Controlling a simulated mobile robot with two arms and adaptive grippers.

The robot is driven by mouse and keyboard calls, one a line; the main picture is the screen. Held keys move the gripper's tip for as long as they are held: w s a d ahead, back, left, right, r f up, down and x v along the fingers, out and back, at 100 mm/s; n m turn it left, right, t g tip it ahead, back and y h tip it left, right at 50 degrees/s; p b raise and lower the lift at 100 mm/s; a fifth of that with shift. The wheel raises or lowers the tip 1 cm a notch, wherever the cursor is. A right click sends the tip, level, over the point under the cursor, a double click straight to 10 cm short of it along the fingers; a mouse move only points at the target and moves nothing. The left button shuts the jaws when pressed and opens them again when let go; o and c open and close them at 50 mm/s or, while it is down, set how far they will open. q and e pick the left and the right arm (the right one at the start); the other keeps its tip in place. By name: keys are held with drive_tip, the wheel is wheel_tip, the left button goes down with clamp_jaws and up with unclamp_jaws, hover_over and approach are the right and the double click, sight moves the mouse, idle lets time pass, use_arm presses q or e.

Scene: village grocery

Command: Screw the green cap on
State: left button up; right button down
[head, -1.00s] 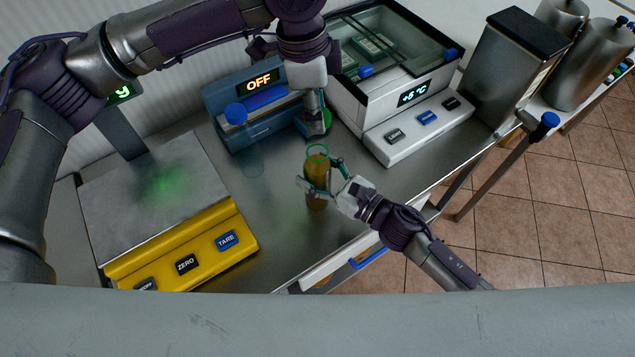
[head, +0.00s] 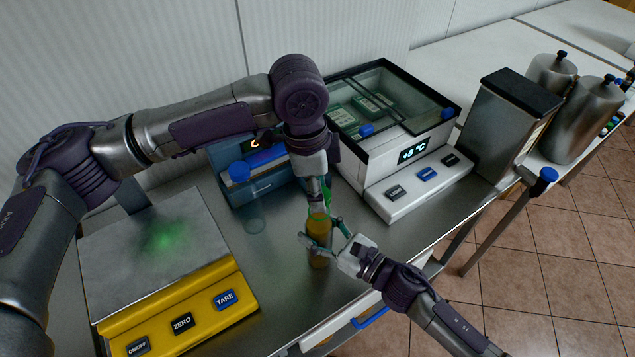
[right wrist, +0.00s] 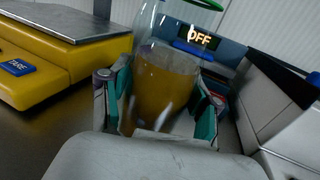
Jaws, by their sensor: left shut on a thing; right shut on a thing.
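The bottle (head: 318,252) holds amber liquid and stands upright on the metal counter. My left gripper (head: 319,202) is shut on the green cap (head: 328,194), right over the bottle's mouth. The fingers partly hide the cap and mouth, so I cannot tell whether the cap touches the neck.
A yellow scale (head: 182,323) stands at left. A glass-topped white cooler (head: 415,190) stands at right, beside metal canisters (head: 580,120). The counter's front edge is close to the bottle.

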idle(0.4)
use_arm(q)
drive_tip(key=shift+f, duration=0.85)
drive_tip(key=shift+f, duration=0.6)
drive_tip(key=m, duration=0.6)
drive_tip(key=shift+w+d+m+g, duration=0.1)
drive_tip(key=shift+m+g, duration=0.3)
drive_tip(key=m, duration=0.6)
drive_tip(key=shift+m+y, duration=0.3)
drive_tip(key=shift+y, duration=0.1)
drive_tip(key=m, duration=0.4)
drive_tip(key=shift+w+d+m+g+y, duration=0.1)
drive_tip(key=shift+d+m+g+y, duration=0.05)
drive_tip(key=shift+m+g+y, duration=0.15)
drive_tip(key=m, duration=0.4)
drive_tip(key=shift+y, duration=0.3)
drive_tip(key=m, duration=0.7)
drive_tip(key=shift+y, duration=0.3)
